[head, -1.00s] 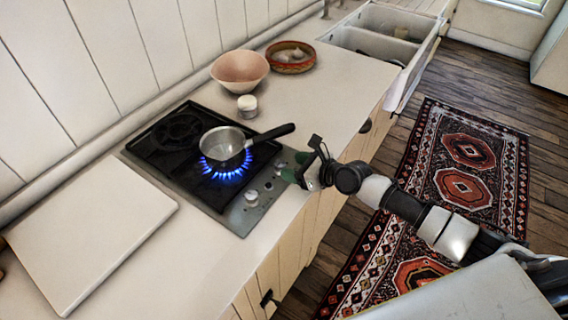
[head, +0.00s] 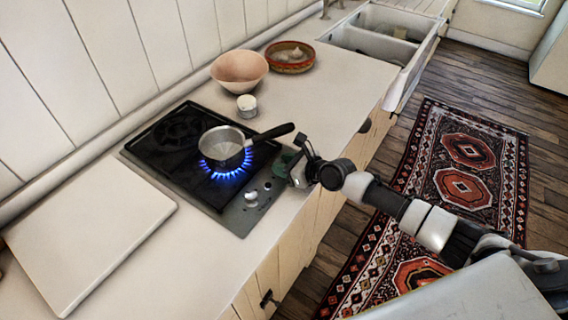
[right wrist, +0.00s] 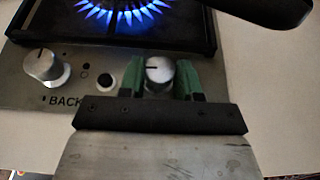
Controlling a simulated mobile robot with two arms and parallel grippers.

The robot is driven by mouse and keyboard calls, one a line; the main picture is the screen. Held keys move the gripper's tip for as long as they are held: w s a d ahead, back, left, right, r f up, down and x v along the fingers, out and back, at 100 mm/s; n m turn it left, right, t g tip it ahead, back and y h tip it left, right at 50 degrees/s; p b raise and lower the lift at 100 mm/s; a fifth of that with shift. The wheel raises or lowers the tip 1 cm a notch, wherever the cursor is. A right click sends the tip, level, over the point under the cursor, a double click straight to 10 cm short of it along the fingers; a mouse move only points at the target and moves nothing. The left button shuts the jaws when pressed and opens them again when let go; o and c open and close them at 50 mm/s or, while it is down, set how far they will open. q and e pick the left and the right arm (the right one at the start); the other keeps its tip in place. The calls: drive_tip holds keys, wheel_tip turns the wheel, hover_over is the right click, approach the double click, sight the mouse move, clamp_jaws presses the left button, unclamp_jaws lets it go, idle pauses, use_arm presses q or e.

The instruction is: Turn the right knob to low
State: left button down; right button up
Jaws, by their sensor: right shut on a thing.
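The right knob (right wrist: 159,72) is a silver knob with a dark pointer line, on the steel control strip of the cooktop (head: 185,146). My right gripper (right wrist: 160,80) has its green fingers on either side of this knob and is shut on it. In the head view the right gripper (head: 288,168) is at the front right corner of the cooktop and hides the knob. The left knob (right wrist: 46,67) stands apart, beside the word BACK; it also shows in the head view (head: 251,198). A blue flame (right wrist: 118,12) burns on the front burner. My left gripper is not in view.
A saucepan (head: 223,146) sits over the flame, its black handle (head: 273,133) reaching right, close above my right gripper. A white jar (head: 246,106), a pink bowl (head: 240,70) and a basket (head: 290,57) stand behind. A white board (head: 90,235) lies at left.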

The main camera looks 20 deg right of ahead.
drive_tip(key=shift+f+n+y+b, duration=0.2)
drive_tip(key=shift+n+y+b, duration=0.15)
drive_tip(key=shift+b, duration=0.55)
drive_tip(key=n+g+y+b, duration=0.1)
drive_tip(key=b, duration=0.1)
drive_tip(key=n+g+y+b, duration=0.1)
drive_tip(key=n+g+b, duration=0.1)
drive_tip(key=b, duration=0.1)
drive_tip(key=shift+w+d+y, duration=0.2)
drive_tip(key=shift+w+y, duration=0.1)
drive_tip(key=shift+y, duration=0.05)
drive_tip(key=n+g+b, duration=0.1)
drive_tip(key=n+g, duration=0.1)
drive_tip(key=n+g+y+b, duration=0.1)
drive_tip(key=n+g, duration=0.1)
drive_tip(key=shift+w+d+r+y, duration=0.1)
drive_tip(key=shift+w+r+y, duration=0.1)
drive_tip(key=shift+y, duration=0.1)
drive_tip(key=n+g+b, duration=0.1)
drive_tip(key=n+g, duration=0.1)
drive_tip(key=g, duration=0.1)
drive_tip(key=shift+w+f+n+b, duration=0.1)
drive_tip(key=shift+w+n+b, duration=0.15)
drive_tip(key=shift+b, duration=0.15)
drive_tip(key=shift+w+n+g+h+b, duration=0.15)
drive_tip(key=shift+n+g+h+b, duration=0.25)
drive_tip(key=shift+n+g+b, duration=2.1)
drive_tip(key=shift+g+p, duration=0.4)
drive_tip(key=shift+p, duration=0.05)
drive_tip(key=o, duration=0.9)
